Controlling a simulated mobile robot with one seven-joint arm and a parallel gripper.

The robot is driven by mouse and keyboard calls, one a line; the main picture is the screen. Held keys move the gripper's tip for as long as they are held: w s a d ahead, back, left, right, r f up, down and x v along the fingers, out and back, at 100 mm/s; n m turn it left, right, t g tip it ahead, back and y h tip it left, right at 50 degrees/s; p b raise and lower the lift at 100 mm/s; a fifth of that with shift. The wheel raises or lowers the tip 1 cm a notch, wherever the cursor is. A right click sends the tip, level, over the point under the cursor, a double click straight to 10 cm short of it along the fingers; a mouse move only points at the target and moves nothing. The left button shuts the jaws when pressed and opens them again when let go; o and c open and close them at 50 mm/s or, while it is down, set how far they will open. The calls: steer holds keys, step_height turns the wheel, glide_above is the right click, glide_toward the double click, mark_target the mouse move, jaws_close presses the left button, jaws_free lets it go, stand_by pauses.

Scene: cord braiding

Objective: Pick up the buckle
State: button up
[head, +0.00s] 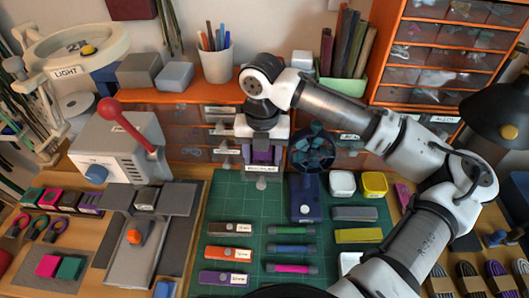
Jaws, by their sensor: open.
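My gripper (262,160) points down at the back edge of the green cutting mat (228,200). Its fingers stand apart around or in front of a small purple piece (263,153); I cannot tell whether they touch it. A white label sits just below, its text too small to read surely. No buckle can be made out with certainty. The purple piece may be one, but its shape is mostly hidden by my gripper. A pink block (47,266) and a teal block (70,268) lie on a small grey mat at the lower left.
A small dark blue fan (311,148) stands close right of my gripper. A grey machine with a red lever (122,122) is at the left. Orange drawers (185,150) line the back.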

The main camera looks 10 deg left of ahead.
mark_target(263, 158)
steer(key=shift+c, duration=0.4)
steer(key=c, duration=0.6)
steer(key=shift+r, duration=0.15)
steer(key=shift+c, duration=0.2)
step_height(263, 158, up, 20)
steer(key=shift+o, duration=1.4)
steer(key=shift+c, duration=0.8)
steer(key=shift+s, duration=0.1)
